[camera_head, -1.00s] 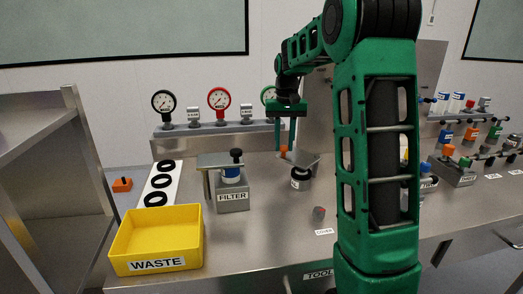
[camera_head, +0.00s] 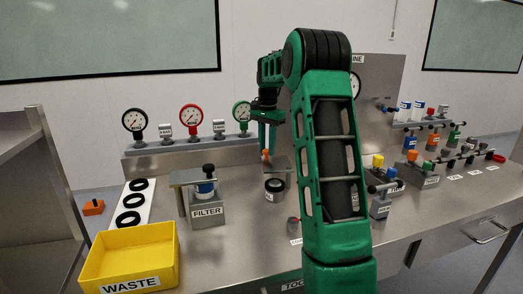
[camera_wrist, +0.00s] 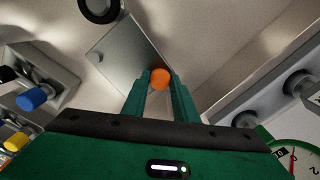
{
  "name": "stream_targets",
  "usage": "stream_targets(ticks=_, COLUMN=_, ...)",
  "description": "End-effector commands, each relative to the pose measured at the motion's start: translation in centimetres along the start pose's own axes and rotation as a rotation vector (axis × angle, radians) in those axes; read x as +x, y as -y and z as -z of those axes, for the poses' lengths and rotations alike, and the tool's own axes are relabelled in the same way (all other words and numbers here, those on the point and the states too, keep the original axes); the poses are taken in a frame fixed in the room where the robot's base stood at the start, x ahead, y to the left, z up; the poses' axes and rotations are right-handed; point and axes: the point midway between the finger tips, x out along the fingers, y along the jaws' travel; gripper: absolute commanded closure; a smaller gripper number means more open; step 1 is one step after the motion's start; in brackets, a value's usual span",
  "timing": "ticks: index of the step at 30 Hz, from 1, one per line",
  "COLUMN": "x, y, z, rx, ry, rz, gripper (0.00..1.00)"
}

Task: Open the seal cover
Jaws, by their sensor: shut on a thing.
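The seal cover looks to be a flat grey metal plate (camera_head: 279,165) with an orange knob (camera_head: 266,155). It sits behind and above a short dark-rimmed cylinder (camera_head: 275,190) with a white label. In the wrist view the plate (camera_wrist: 118,50) stretches away from the knob (camera_wrist: 160,78), and a black ring shows at the top edge. My gripper (camera_head: 267,147) points down at the knob, behind my green arm. In the wrist view my gripper's two green fingers (camera_wrist: 160,88) are closed on either side of the orange knob.
The filter block (camera_head: 207,212) stands left of the cylinder, and the yellow waste bin (camera_head: 130,255) is at the front left. Pressure gauges (camera_head: 191,119) line the back ledge. Valves and handles (camera_head: 385,180) crowd the right.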

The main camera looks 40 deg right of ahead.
Motion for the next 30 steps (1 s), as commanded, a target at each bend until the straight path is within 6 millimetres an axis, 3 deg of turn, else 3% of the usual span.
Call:
stream_targets(ticks=23, x=-0.19, y=-0.06, z=0.74, rx=0.090, ry=-0.001, rz=0.003, gripper=1.00)
stream_targets(ticks=24, x=-0.19, y=-0.06, z=0.74, rx=0.090, ry=-0.001, rz=0.003, gripper=0.65)
stream_targets(ticks=25, x=-0.18, y=-0.06, z=0.74, rx=0.090, ry=-0.001, rz=0.003, gripper=0.57)
stream_targets(ticks=30, x=-0.15, y=-0.09, z=0.75, rx=0.090, ry=-0.001, rz=0.002, gripper=0.55)
